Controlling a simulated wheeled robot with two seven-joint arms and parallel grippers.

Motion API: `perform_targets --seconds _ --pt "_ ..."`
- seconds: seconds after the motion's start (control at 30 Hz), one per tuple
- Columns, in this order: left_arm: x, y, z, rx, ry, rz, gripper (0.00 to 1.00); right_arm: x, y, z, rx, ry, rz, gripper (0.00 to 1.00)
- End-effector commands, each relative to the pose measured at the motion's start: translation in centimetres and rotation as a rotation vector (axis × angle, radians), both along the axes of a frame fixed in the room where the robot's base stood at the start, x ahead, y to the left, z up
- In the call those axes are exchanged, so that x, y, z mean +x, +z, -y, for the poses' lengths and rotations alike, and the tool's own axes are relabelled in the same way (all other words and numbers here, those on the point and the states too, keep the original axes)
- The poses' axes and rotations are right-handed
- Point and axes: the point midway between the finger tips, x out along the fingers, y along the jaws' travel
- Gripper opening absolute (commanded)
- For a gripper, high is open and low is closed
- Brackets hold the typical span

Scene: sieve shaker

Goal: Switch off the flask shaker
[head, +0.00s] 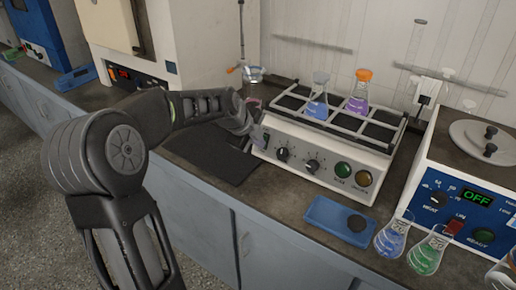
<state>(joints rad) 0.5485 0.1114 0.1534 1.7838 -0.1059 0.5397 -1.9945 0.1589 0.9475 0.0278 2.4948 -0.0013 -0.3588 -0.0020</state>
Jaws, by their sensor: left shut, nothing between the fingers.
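The flask shaker (318,165) is a white box on the bench with a dark, railed platform on top. A flask of blue liquid (318,104) and an orange-capped flask of purple liquid (358,100) stand in the platform. Its front panel has two black knobs (312,166), a green round button (342,170) and an amber round one (364,178). My left gripper (257,136) is shut and empty at the left end of the panel, covering part of it. I cannot tell whether it touches the panel. My right gripper is out of view.
A blue tray (325,211) with a dark round piece lies in front of the shaker. Blue and green flasks (428,252) stand at the bench's front right. A blue-fronted device (465,205) reading OFF stands right. A black mat (205,158) lies under my left arm.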

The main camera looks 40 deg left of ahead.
Motion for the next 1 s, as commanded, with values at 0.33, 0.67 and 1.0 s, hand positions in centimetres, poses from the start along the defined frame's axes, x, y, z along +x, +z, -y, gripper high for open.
perform_targets --seconds 0.33,0.67,1.0 --pt "0.0 0.1 0.1 -0.002 -0.001 -0.008 0.0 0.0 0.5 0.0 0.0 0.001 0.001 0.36" --pt "0.1 1.6 0.0 0.0 -0.001 -0.004 0.0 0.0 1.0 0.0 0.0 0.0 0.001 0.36" --pt "0.0 1.6 0.0 -0.001 -0.001 -0.006 0.0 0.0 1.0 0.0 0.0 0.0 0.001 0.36"
